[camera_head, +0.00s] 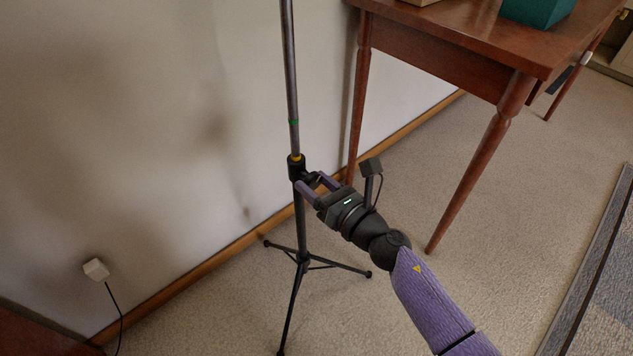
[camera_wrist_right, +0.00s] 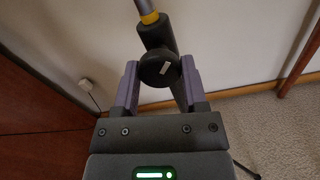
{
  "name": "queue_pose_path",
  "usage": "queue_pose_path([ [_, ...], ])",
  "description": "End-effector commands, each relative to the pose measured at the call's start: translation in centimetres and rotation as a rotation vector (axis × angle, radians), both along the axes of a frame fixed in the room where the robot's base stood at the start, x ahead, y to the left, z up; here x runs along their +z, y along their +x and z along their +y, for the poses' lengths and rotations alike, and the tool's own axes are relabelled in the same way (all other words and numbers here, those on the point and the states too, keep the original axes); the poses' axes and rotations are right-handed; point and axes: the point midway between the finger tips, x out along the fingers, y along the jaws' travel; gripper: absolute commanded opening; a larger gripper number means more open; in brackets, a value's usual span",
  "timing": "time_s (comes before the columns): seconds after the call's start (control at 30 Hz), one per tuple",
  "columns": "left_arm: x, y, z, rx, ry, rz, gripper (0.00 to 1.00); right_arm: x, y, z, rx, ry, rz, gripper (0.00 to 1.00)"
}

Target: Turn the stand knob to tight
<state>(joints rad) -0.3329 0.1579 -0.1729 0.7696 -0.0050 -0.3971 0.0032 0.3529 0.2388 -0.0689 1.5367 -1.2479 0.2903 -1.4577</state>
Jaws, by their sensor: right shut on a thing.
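The stand (camera_head: 291,80) is a dark upright pole on a tripod base, with a green band partway up and a yellow ring just above its black clamp collar (camera_head: 296,167). The round black stand knob (camera_wrist_right: 160,68) has a short white mark, tilted slightly from vertical in the right wrist view. My right gripper (camera_head: 310,183) reaches the collar from the right and is shut on the knob, one purple finger on each side. In the head view the fingers partly hide the knob. My left gripper is in neither view.
A brown wooden table (camera_head: 440,50) stands at the right, with a green box (camera_head: 538,10) on top and a leg near my right arm. A wall with a wooden baseboard is behind the stand. A white plug (camera_head: 96,269) with a black cord is on the wall at left.

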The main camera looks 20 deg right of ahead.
Motion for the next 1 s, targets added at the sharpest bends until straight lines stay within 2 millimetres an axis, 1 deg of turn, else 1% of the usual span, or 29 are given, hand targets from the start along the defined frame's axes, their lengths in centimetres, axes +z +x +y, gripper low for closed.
queue_pose_path([
  [0.37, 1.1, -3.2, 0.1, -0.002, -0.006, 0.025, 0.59, 0.1, 0.0, 0.1, 0.000, 0.332, 0.123, 0.00],
  [1.0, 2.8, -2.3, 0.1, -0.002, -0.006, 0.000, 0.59, 0.3, -0.1, 0.1, 0.000, 0.904, 0.329, 0.00],
])
